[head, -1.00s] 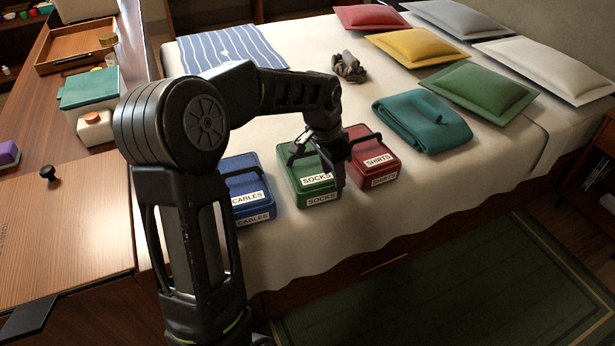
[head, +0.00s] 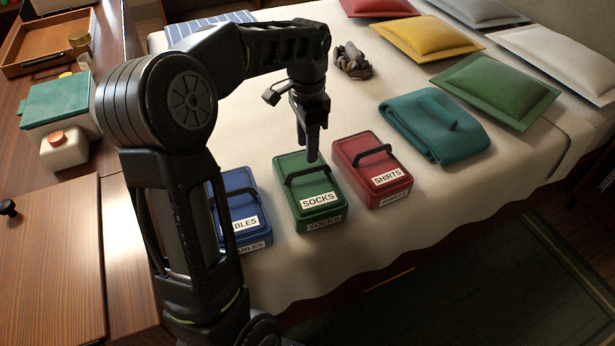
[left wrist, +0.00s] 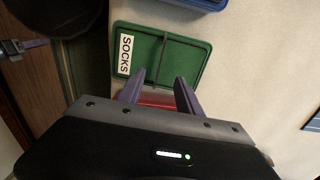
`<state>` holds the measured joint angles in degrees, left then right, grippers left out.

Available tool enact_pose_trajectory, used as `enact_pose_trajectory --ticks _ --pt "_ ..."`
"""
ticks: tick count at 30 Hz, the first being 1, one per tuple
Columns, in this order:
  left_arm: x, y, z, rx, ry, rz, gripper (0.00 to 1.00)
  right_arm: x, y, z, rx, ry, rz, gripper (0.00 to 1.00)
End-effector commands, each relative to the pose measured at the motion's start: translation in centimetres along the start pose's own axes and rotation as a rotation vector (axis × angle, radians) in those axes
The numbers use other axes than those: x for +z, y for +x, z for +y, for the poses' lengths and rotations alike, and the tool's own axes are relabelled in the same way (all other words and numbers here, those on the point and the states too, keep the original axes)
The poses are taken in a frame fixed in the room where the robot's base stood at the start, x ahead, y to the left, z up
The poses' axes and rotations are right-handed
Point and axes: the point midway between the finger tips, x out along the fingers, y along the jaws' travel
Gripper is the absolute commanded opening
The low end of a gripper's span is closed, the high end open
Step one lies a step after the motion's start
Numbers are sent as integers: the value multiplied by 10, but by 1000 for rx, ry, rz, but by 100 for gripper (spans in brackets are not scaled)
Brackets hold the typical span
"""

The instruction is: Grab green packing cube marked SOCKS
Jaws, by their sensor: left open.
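The green packing cube labelled SOCKS (head: 314,212) sits upright on the bed's front part, between a blue and a red cube, with a dark strap handle across its lid. My left gripper (head: 311,155) points down above the far end of the green cube, open and empty. In the left wrist view the green cube (left wrist: 185,60) lies just ahead of my open left fingers (left wrist: 160,82), its handle running across the lid. No contact with the handle is clear. My right gripper is not in view.
The blue cube (head: 238,186) stands left, partly hidden by my arm; the red SHIRTS cube (head: 352,153) stands close on the right. A folded teal item (head: 420,128) and grey bundle (head: 352,62) lie beyond. The wooden counter (head: 62,235) is at left.

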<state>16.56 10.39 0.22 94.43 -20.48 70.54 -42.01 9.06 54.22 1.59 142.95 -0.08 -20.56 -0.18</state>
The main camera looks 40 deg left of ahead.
Motion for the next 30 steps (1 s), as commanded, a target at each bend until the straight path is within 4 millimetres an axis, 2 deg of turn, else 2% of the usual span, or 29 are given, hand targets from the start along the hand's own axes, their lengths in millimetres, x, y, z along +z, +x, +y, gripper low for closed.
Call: enact_pose_trajectory --ticks 8,15,26,30 --pt "0 2 0 0 0 0 42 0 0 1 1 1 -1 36" --pt "0 24 0 1 0 -1 42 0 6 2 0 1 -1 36" --pt "0 28 0 0 -1 0 42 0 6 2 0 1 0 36" --pt "0 43 0 1 -1 -1 42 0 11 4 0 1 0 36"
